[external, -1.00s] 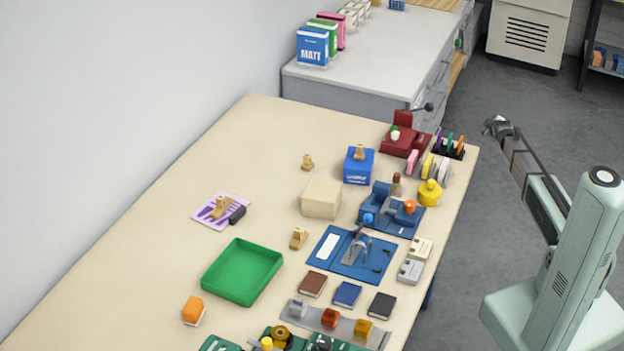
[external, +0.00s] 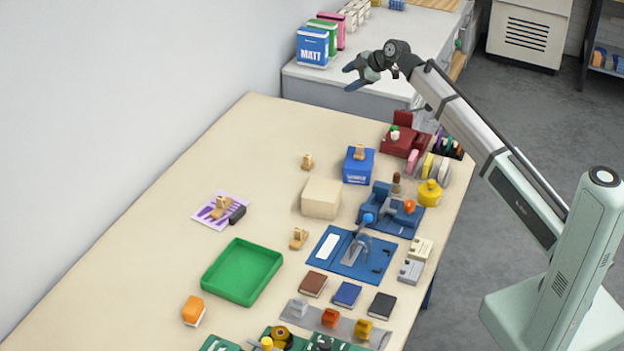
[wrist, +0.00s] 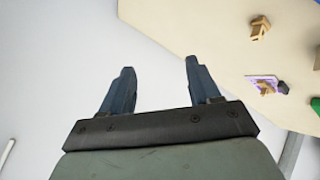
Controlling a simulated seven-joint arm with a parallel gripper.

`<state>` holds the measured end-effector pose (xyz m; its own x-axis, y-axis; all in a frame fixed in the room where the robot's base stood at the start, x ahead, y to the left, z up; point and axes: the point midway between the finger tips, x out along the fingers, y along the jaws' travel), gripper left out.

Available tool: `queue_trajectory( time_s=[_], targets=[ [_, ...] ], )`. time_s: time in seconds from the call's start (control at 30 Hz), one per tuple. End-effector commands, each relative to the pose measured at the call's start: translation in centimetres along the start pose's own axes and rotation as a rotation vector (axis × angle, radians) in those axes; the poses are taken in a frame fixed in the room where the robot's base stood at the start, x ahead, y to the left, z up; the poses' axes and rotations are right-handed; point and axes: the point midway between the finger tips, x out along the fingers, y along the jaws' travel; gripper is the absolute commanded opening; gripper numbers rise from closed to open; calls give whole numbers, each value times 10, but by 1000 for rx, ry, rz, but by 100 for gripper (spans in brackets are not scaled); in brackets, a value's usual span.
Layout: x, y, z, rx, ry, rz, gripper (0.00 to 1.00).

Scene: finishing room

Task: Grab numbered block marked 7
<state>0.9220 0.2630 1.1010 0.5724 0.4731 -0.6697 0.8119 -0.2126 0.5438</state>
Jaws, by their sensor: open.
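Several small tan wooden pieces, which could be the numbered blocks, are on the table. One stands near the back (external: 307,162), one sits on a blue box (external: 359,153), one is by the green tray (external: 298,238), and one lies on a purple card (external: 221,208). No 7 is legible on any of them. The wrist view shows one piece on bare table (wrist: 260,28) and one on the purple card (wrist: 265,88). My gripper (external: 352,76) is open and empty, high above the table's back end. Its spread fingers show in the wrist view (wrist: 160,75).
A beige block (external: 321,198), a green tray (external: 242,272), a blue mat with a clamp-like tool (external: 327,246) and a blue vise-like tool (external: 384,205) crowd the table's middle and right. The left back of the table is clear. A white wall runs along the left.

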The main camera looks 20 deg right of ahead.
Motion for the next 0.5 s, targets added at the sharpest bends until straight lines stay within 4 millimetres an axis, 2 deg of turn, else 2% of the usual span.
queue_trajectory(
  time_s=[0.03, 0.2, 0.5],
  targets=[
    [5, -18, -26, -39, 9, -43, 62],
    [19, -82, -88, -163, -3, -188, 62],
    [31, -206, -168, -381, -77, -430, 62]
  ],
)
